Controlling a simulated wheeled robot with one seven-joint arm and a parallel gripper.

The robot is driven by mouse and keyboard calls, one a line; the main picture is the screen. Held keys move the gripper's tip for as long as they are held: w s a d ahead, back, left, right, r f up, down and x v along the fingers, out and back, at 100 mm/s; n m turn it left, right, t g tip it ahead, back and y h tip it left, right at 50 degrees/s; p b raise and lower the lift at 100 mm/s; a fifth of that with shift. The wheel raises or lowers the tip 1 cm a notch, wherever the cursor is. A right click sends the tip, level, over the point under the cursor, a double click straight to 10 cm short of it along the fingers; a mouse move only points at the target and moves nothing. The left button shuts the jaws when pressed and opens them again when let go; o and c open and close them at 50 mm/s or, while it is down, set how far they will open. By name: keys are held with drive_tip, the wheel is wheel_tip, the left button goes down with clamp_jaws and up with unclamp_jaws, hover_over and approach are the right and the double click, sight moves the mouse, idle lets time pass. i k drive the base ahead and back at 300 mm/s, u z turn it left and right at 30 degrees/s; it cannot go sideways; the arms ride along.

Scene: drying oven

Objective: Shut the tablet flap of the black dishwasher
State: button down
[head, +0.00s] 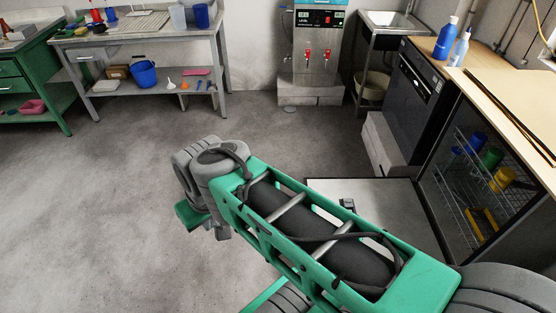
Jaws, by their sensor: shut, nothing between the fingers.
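The black dishwasher (432,185) stands open at the right under the wooden worktop. Its door is folded down, with the pale inner face (395,197) turned up. The tablet flap (347,204) shows as a small dark part on that inner face, just above the edge of my green arm. It is too small to tell how far it stands open. My arm crosses in front and hides the near part of the door.
Racks with coloured cups (490,158) fill the dishwasher. A closed black appliance (415,95) stands beyond it on a pale plinth (385,150). A water dispenser (318,50) and sink (395,22) are behind. The floor (90,220) at the left is clear.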

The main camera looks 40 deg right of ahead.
sight(349, 203)
drive_tip(key=z, duration=0.05)
drive_tip(key=i, duration=1.85)
drive_tip(key=z, duration=1.4)
drive_tip(key=i, duration=1.2)
drive_tip(key=z, duration=0.8)
